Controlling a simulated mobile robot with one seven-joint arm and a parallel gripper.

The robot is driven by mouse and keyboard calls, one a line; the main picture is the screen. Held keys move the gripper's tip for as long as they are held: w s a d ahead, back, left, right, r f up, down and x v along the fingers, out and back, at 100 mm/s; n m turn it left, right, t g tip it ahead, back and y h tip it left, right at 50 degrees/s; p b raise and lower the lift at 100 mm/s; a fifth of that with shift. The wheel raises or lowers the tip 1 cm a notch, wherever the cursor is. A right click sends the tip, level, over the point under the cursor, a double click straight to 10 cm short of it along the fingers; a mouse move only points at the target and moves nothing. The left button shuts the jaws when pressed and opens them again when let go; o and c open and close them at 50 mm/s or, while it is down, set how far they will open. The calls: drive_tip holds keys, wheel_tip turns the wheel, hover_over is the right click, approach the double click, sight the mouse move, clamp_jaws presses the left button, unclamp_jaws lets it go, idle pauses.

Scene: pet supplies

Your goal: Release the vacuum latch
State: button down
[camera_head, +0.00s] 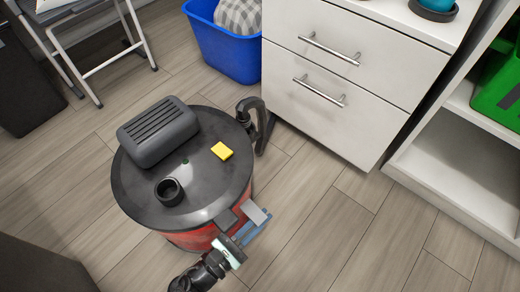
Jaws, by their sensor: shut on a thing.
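The vacuum (215,190) stands upright on the floor left of the drawers. It has a red drum and a round black lid with a ribbed motor housing, a yellow square and a round port. Its latch (255,214), a grey tab on a dark bracket, sits at the front right of the lid's rim. My gripper (251,229) reaches in from the bottom, beside the drum. Its fingers are shut on the latch; the exact contact is small and partly hidden.
A white drawer cabinet (340,80) with two bar handles stands behind and right. A blue bin (222,48) is at the back, with a folding stool (98,45) at upper left. White shelving (445,160) fills the right. The wood floor (330,235) right of the vacuum is clear.

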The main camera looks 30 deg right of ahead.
drive_tip(key=c, duration=1)
unclamp_jaws()
drive_tip(key=p+v, duration=0.1)
drive_tip(key=v, duration=1.2)
